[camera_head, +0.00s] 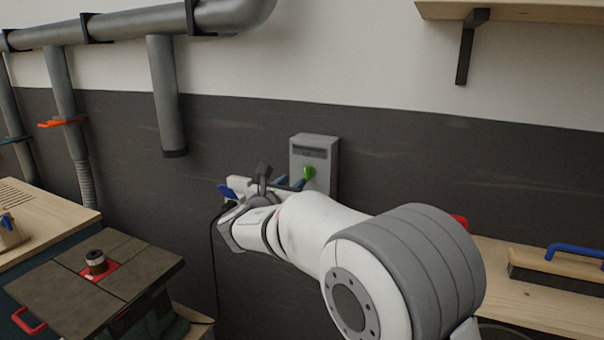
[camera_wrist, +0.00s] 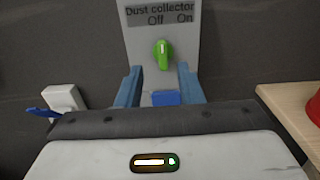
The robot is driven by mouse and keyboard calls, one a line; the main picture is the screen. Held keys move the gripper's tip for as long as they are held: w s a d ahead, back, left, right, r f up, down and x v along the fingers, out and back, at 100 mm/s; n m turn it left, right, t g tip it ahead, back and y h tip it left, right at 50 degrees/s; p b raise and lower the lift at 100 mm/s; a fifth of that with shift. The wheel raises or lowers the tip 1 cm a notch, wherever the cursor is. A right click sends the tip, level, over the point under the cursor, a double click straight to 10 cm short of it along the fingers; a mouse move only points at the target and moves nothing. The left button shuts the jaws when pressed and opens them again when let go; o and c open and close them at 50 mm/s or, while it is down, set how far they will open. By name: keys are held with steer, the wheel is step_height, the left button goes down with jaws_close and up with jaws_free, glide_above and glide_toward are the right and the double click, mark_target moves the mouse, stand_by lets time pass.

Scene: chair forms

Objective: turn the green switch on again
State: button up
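The green switch (camera_wrist: 163,55) is a knob on a grey wall box (camera_wrist: 187,63) labelled "Dust collector", "Off" and "On". Its pale mark points nearly straight up, closer to below "Off" than "On". In the head view the green switch (camera_head: 309,173) sits on the box's front (camera_head: 326,152). My gripper (camera_wrist: 157,72) is open, with its blue fingers apart below and to either side of the switch, and nothing is seen held. In the head view my gripper (camera_head: 290,184) is just left of the switch; contact cannot be told. A small blue block shows between the fingers.
A white fixture with a blue lever (camera_wrist: 43,112) is left of my gripper. A wooden bench (camera_wrist: 294,100) is at right. A machine table (camera_head: 120,255) stands lower left. Grey duct pipe (camera_head: 165,95) hangs at upper left, and a shelf (camera_head: 540,12) is upper right.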

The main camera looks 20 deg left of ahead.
mark_target(305, 171)
steer(key=w, duration=0.2)
steer(key=w+p, duration=0.1)
steer(key=w, duration=0.1)
steer(key=w+p, duration=0.1)
steer(key=w, duration=0.1)
steer(key=shift+w+d, duration=0.4)
steer(key=shift+c, duration=0.5)
